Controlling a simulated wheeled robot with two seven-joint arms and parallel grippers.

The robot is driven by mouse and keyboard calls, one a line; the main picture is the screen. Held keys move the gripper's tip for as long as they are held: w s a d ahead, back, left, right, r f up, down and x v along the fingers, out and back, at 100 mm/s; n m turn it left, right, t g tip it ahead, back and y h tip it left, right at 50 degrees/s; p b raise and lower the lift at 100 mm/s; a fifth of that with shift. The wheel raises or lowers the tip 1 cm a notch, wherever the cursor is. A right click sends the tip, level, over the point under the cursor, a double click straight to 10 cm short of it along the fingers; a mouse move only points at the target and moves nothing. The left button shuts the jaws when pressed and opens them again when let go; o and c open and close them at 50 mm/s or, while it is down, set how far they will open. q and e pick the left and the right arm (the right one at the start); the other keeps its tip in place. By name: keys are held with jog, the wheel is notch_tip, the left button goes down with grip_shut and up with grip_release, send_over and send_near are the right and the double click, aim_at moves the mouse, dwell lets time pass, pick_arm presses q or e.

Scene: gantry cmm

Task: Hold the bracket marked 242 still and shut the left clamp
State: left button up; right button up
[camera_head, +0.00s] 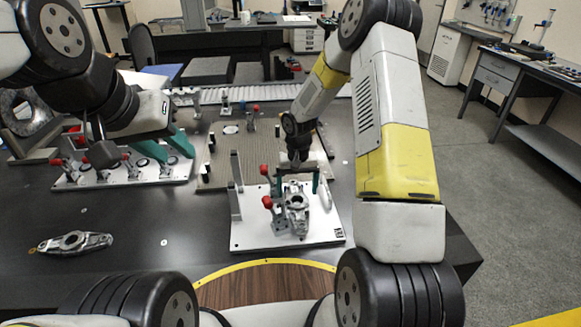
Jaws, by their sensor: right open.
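A silver metal bracket (297,222) sits on a white fixture plate (262,236) in the middle of the table; any number on it is too small to read.
Another silver bracket (72,243) lies loose on the dark table at the left. The left white plate carries several red-knobbed clamps. A grey perforated plate (220,172) with posts lies between the fixtures. The table between the loose bracket and the middle fixture is mostly clear.

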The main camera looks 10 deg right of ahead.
aim_at(297, 203)
jog(key=shift+f, duration=2.7)
